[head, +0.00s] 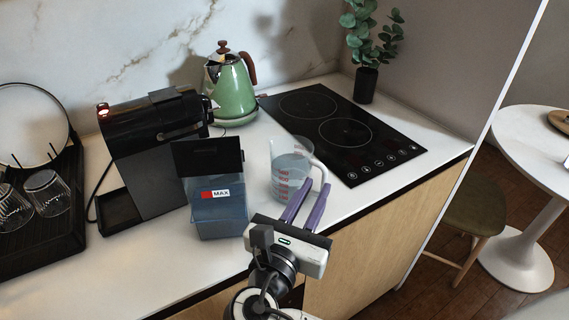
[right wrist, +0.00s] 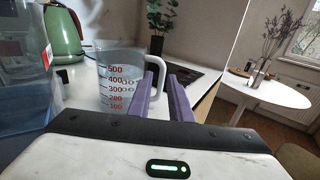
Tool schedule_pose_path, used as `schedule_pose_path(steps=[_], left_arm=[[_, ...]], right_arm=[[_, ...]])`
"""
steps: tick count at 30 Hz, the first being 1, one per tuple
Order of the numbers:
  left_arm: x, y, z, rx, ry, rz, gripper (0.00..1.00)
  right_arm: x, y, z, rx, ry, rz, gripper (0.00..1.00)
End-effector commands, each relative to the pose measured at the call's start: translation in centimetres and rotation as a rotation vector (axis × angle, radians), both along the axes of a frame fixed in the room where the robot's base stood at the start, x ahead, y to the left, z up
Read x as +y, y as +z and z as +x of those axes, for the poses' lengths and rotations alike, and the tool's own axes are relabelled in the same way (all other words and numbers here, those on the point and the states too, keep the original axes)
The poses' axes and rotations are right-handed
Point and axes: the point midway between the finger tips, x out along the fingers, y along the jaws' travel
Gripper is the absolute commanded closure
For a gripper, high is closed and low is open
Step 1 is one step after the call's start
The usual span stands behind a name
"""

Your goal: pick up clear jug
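The clear jug (head: 289,182) stands upright on the white counter, between a blue water tank and the black hob. It has red measuring marks and a pale handle on its right side. It also shows in the right wrist view (right wrist: 116,82), with its handle (right wrist: 158,52) towards the right. My right gripper (head: 309,188) is in front of the jug with its purple fingers pointing at the handle side. The fingers (right wrist: 165,80) are apart, with a gap between them. In the head view they overlap the jug's lower right; I cannot tell whether they touch it. My left gripper is not in view.
The blue tank (head: 220,212) with a dark lid stands close left of the jug, before a black coffee machine (head: 150,150). A green kettle (head: 231,90) and the hob (head: 340,130) are behind. A plant (head: 367,80) stands at the back corner. Glasses (head: 45,190) sit far left.

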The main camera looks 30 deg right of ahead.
Motion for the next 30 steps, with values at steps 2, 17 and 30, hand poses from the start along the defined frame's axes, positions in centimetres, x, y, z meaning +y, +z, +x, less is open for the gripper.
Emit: schedule_pose_path(steps=[2, 17, 30], left_arm=[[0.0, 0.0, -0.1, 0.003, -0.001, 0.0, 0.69], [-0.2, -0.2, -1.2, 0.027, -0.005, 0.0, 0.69], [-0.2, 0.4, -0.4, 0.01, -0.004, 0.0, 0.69]], right_arm=[[-1.0, 0.3, 0.7, 0.001, -0.004, -0.015, 0.81], [-5.7, 0.2, 4.6, 0.001, -0.004, -0.011, 0.81], [-7.5, 0.0, 6.2, 0.002, -0.001, -0.006, 0.81]])
